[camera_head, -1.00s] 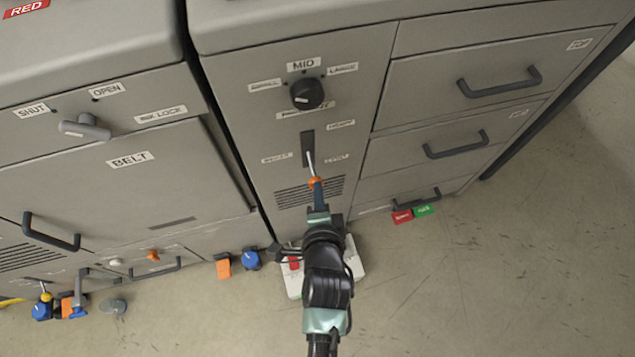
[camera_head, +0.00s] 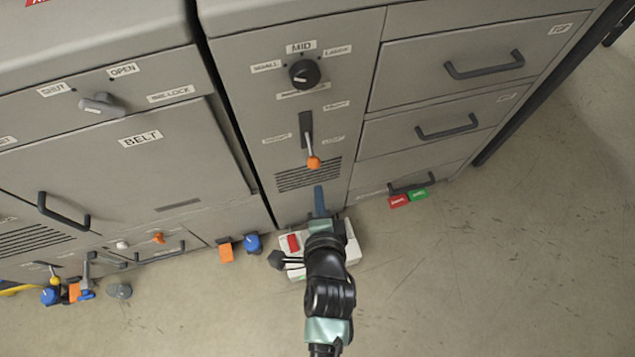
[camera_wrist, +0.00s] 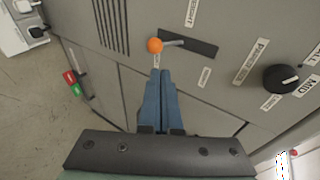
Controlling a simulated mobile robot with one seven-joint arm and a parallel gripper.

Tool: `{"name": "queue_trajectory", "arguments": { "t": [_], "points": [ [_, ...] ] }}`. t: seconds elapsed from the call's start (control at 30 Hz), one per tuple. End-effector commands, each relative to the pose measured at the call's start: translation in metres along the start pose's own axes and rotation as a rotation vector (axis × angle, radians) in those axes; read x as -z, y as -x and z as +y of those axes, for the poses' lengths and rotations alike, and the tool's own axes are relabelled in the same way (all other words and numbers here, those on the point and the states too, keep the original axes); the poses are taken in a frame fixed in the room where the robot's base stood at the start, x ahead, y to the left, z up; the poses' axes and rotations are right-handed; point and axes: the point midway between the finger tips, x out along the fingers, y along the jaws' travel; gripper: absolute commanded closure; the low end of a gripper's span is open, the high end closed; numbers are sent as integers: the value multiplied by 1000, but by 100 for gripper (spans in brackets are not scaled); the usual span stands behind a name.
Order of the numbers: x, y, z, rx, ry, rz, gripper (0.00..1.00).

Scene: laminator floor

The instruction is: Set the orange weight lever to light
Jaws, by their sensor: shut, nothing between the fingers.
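The orange-tipped weight lever (camera_head: 313,162) sits in a dark vertical slot (camera_head: 306,122) on the grey panel. Its rod points down past the slot's lower end, toward the lower-right label (camera_head: 333,140); the upper-right label (camera_head: 337,105) is farther from the ball. These labels are too small to read surely. The orange ball also shows in the wrist view (camera_wrist: 155,45), just beyond my fingertips. My gripper (camera_head: 319,188) is shut and empty, below the ball with a visible gap. Its blue fingers fill the lower middle of the wrist view (camera_wrist: 161,73).
A black dial (camera_head: 304,74) marked MID is above the slot. Drawers with dark handles (camera_head: 484,65) are at the right. A white box with a red part (camera_head: 293,243) stands on the floor beside my arm. Open floor (camera_head: 480,270) lies at the right.

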Motion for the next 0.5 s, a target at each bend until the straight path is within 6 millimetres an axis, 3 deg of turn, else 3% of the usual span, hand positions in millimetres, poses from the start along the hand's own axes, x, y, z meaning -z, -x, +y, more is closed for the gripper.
{"name": "queue_trajectory", "arguments": {
  "t": [0.2,0.5],
  "points": [
    [-1,39,14,-1,0,-1,100],
    [-1,67,22,2,0,0,100]
  ]
}}
